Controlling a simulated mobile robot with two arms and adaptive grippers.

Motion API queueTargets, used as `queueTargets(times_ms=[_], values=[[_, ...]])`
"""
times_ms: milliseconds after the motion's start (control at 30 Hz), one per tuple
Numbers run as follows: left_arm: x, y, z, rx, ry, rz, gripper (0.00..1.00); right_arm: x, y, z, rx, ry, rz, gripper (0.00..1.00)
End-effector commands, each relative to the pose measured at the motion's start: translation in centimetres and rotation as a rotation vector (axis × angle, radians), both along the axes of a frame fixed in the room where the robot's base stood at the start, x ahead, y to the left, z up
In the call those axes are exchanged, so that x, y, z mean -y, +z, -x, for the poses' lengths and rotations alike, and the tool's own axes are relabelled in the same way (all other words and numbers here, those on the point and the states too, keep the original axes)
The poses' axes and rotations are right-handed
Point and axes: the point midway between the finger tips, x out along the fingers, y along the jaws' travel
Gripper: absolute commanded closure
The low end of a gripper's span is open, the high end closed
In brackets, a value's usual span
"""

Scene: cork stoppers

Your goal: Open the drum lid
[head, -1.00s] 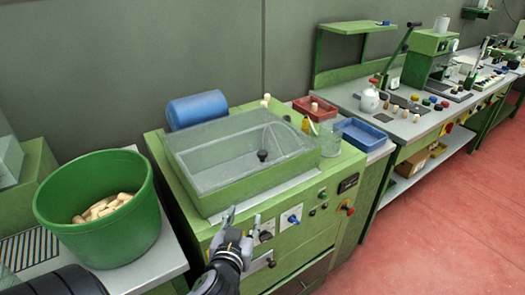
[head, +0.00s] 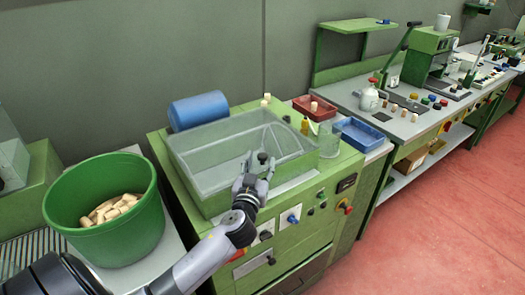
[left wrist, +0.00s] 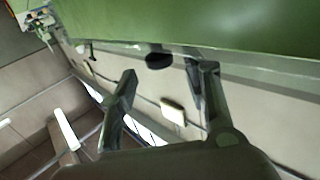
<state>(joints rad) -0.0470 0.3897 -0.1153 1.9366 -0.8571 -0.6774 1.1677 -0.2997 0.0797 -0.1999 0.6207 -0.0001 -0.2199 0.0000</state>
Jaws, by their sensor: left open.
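The clear drum lid (head: 215,152) lies shut over the green machine's tub, with a black knob (head: 262,157) near its front edge. My left gripper (head: 259,167) is at the knob, its fingers open on either side of it as seen in the head view. In the left wrist view the dark knob (left wrist: 159,61) shows just beyond and between the open fingertips (left wrist: 168,78). I cannot tell whether a finger touches it. My right gripper is not in view.
A green bucket (head: 62,205) of corks stands left of the machine. A blue cylinder (head: 198,110) lies behind the lid. A glass beaker (head: 330,140), a red tray (head: 305,108) and a blue tray (head: 358,134) are to the right. Knobs and switches line the machine's front.

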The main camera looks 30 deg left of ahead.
Motion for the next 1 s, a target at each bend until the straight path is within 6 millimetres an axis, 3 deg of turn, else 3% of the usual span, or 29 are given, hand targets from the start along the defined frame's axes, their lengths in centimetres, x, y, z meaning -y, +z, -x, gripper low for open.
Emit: queueTargets(times_ms=[233, 633, 1000], values=[[-1.3, 0.1, -3.2, 0.001, 0.000, -0.001, 0.56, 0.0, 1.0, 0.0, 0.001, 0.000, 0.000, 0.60], [-1.6, 0.0, -3.8, 0.000, 0.001, 0.000, 0.56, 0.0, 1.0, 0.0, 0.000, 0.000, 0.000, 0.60], [-1.6, 0.0, -3.8, -0.001, 0.001, 0.000, 0.81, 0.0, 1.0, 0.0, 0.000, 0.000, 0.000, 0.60]])
